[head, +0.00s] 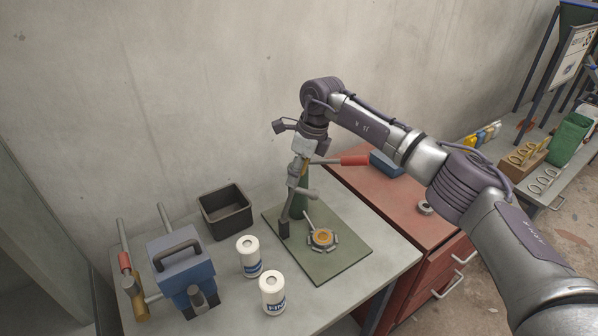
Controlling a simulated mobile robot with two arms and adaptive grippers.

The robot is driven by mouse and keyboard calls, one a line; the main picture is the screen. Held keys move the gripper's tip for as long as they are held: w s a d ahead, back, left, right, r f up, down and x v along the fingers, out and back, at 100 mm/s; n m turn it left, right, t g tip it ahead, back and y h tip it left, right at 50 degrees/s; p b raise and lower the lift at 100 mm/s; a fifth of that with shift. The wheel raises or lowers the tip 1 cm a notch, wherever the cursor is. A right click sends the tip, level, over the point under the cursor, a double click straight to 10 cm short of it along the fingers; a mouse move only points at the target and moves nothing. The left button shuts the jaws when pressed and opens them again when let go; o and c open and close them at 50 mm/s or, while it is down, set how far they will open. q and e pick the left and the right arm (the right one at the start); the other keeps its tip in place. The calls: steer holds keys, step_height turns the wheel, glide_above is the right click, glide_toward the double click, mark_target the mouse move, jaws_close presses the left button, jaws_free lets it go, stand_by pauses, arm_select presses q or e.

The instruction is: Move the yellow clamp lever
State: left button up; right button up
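A yellow part (139,308) stands at the left end of the grey bench, beside a blue block with a dark handle (182,262). A rod with a red grip (124,260) rises near it. I cannot tell for sure whether this yellow part is the clamp lever. My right gripper (302,140) is over the back of the bench, at the top of a green-columned stand (302,200). Its dark fingers look spread; I see nothing held between them. It is far to the right of the yellow part. My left gripper is not in view.
A green plate (345,262) carries a round fixture with an orange centre (322,237). A red-gripped lever (352,160) sticks out right of the stand. A black bin (226,212) and two white cans (249,256) (272,293) stand between. A red cabinet (395,205) adjoins right.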

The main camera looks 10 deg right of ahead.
mark_target(310, 191)
steer(key=shift+d+r, duration=0.25)
steer(key=shift+r, duration=0.2)
steer(key=v, duration=1.1)
steer(key=shift+a, duration=0.1)
